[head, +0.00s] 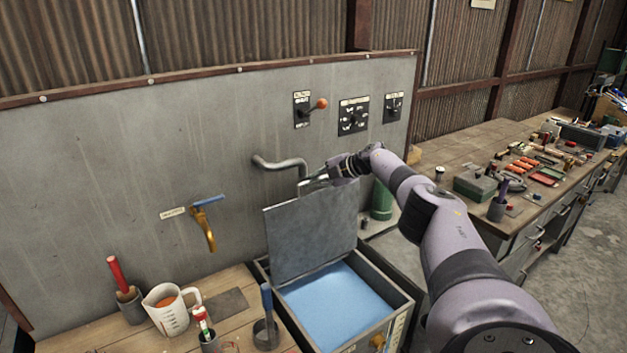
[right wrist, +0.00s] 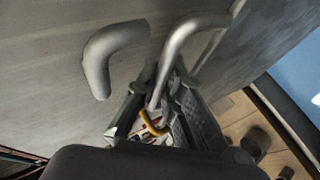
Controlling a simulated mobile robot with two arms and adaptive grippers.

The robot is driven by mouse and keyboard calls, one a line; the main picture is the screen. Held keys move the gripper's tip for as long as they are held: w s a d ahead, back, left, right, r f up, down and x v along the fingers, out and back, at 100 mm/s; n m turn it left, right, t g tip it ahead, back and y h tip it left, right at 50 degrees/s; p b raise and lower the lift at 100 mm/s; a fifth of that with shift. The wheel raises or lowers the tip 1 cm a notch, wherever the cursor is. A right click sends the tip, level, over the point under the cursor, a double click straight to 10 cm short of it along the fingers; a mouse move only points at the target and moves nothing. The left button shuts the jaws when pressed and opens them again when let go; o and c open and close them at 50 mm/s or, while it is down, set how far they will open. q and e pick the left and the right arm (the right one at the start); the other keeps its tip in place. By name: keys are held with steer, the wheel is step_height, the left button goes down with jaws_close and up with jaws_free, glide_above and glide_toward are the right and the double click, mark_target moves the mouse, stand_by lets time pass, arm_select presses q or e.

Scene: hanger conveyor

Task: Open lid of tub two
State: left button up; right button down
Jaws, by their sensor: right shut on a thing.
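The tub (head: 397,318) stands at the lower middle of the head view, with light blue contents (head: 335,300). Its grey lid (head: 310,235) stands raised, nearly upright, near the back wall. My right gripper (head: 318,180) is at the lid's top edge, partly hidden behind my own arm. In the right wrist view its fingers (right wrist: 160,105) are shut on the lid's bent metal handle (right wrist: 188,32). The lid (right wrist: 255,45) also shows there, with the blue contents (right wrist: 302,72) at the right edge. No number is readable on the tub. My left gripper is out of view.
A bent pipe (head: 275,164) sticks out of the wall panel just beside my right gripper. A measuring jug (head: 167,312) and cups stand on the bench left of the tub. A green cylinder (head: 381,200) stands behind, and a cluttered workbench (head: 475,150) runs along the right.

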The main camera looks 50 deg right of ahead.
steer(key=c, duration=1.7)
jaws_free()
steer(key=shift+a+f, duration=0.1)
steer(key=shift+s+d+r, duration=0.2)
steer(key=shift+s+r, duration=0.05)
steer(key=shift+s, duration=0.2)
steer(key=v, duration=1)
steer(key=shift+s+r, duration=0.3)
